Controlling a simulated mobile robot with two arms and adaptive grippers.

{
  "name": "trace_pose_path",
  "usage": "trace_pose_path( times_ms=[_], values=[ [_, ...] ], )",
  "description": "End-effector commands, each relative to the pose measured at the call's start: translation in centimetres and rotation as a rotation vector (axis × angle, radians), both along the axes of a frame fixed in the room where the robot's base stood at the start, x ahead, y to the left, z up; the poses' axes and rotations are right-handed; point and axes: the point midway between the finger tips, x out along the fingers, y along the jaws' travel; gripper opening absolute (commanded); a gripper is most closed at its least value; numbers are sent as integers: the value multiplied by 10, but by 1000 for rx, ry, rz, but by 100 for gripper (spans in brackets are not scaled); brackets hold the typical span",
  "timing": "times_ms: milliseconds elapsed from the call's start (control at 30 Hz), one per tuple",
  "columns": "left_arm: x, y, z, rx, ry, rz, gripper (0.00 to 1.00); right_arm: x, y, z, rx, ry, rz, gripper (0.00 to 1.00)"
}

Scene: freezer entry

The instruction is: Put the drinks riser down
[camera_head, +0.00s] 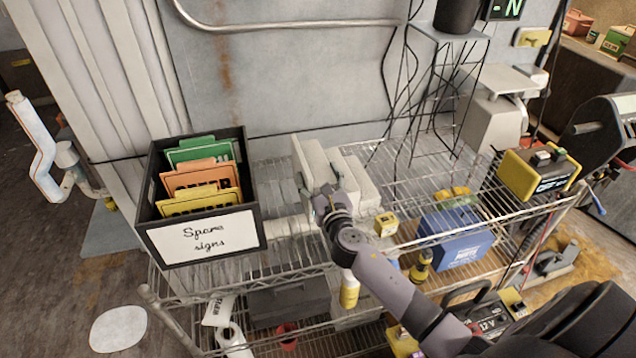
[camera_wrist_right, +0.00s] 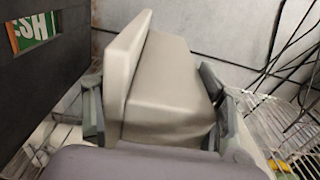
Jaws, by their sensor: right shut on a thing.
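The drinks riser (camera_head: 354,178) is a pale grey-white stepped block at the middle of the upper wire shelf (camera_head: 282,265). My right gripper (camera_head: 328,198) reaches it from the front and is shut on it. In the right wrist view the riser (camera_wrist_right: 172,85) sits between the two fingers of the gripper (camera_wrist_right: 160,105), one on each side. Its underside is hidden, so I cannot tell whether it touches the shelf. My left gripper is not in view.
A black box of spare signs (camera_head: 205,237) stands close on the left. A grey scale (camera_head: 490,120) stands behind. Bare wire shelf shows behind the riser.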

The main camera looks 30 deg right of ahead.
Motion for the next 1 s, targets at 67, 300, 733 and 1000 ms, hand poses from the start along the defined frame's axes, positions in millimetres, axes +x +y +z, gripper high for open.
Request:
trace_pose_path(
  times_ms=[67,300,733,1000],
  values=[
    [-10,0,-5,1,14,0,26,0,0,-7,-1,-2,1,6],
    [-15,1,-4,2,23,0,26,0,0,-6,-2,-3,1,6],
    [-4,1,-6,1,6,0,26,0,0,-10,0,0,1,82],
    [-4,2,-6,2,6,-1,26,0,0,-10,-1,-1,1,85]
  ],
)
